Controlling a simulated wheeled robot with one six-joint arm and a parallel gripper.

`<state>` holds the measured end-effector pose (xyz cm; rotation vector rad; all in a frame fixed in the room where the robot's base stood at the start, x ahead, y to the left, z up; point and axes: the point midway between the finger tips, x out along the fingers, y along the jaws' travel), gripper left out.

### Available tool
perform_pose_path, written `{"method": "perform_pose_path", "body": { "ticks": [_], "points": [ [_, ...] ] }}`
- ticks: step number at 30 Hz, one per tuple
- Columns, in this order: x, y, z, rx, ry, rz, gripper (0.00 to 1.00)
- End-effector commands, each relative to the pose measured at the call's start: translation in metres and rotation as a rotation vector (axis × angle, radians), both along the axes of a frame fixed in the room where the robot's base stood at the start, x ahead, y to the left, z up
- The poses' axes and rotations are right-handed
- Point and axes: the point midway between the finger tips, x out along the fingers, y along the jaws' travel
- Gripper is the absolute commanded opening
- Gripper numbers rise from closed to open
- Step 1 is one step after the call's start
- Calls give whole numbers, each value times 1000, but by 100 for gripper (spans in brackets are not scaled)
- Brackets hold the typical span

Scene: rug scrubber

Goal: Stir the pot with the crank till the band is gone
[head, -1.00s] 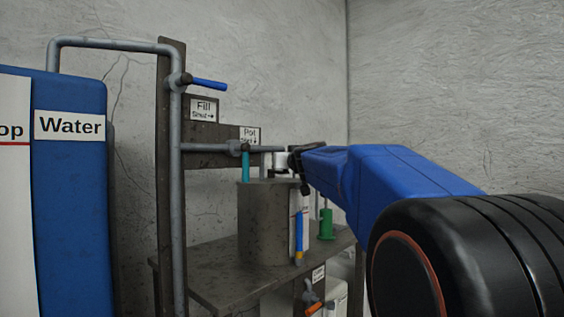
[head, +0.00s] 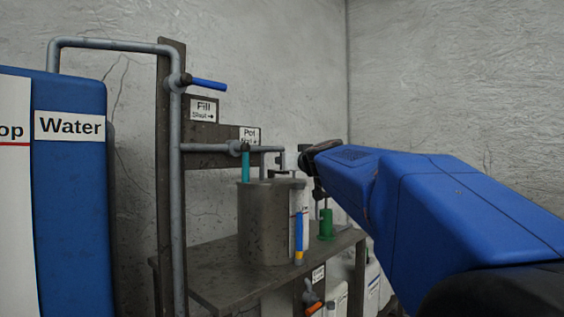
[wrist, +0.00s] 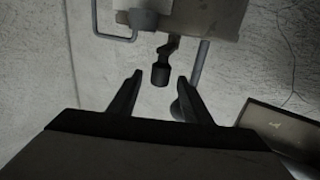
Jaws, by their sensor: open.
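The grey pot (head: 265,225) stands on the shelf in the head view. A slim upright gauge (head: 298,238) on its front is blue with yellow at its foot; I cannot tell whether this is the band. The crank (head: 280,171) shows small on top of the pot. In the wrist view my gripper (wrist: 159,79) is open, its two dark fingers apart. A dark knob on a bent arm, seemingly the crank's handle (wrist: 160,71), shows between the fingertips; I see no grip on it. In the head view my arm's end is just right of the pot, its fingers unclear.
A green object (head: 326,225) stands on the shelf (head: 230,285) right of the pot. Pipes with a blue lever (head: 208,84) and a teal lever (head: 246,167) rise behind. A blue water tank (head: 70,190) fills the left. White containers (head: 372,290) are below.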

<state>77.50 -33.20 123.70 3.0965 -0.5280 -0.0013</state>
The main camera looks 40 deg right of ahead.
Motion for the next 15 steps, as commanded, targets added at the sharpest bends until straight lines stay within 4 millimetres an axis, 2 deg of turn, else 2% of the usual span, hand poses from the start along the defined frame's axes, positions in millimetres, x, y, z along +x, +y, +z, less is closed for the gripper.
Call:
{"method": "perform_pose_path", "body": {
  "ticks": [3,9,15],
  "points": [
    [-23,7,1,-2,-2,-3,45],
    [-55,18,0,-1,-2,-3,45],
    [-79,27,0,0,-1,-3,45]
  ]
}}
